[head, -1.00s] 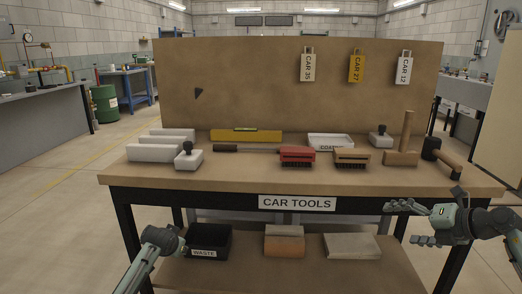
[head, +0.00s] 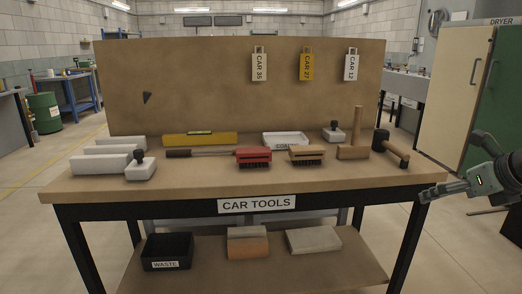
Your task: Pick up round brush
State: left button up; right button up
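No object is plainly a round brush. Two block-shaped brushes with dark bristles stand on the bench top, a red brush (head: 253,156) and a tan wooden brush (head: 307,154). A black round-headed tool (head: 380,139) with a wooden handle lies at the right end; I cannot tell if it is a brush or a mallet. My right gripper (head: 428,194) is beside the bench's right front corner, apart from these tools and holding nothing I can see. Its fingers overlap in the head view, so their opening is unclear. My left gripper is out of view.
The bench (head: 130,200) also bears white blocks (head: 100,162), a yellow level (head: 200,139), a white tray (head: 285,140), stamp-like blocks (head: 140,170) and an upright-handled wooden tool (head: 353,152). A black waste bin (head: 167,250) stands on the lower shelf. The bench's front strip is clear.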

aim_at(185, 152)
jog(key=i+j, duration=0.2)
jog(key=j, duration=0.15)
jog(key=i+j, duration=0.2)
jog(key=j, duration=0.15)
jog(key=i+j, duration=0.2)
jog(key=j, duration=0.2)
jog(key=i+j, duration=0.15)
jog(key=j, duration=0.2)
jog(key=i+j, duration=0.2)
jog(key=j, duration=0.15)
jog(key=i+j, duration=0.3)
jog(key=i, duration=0.15)
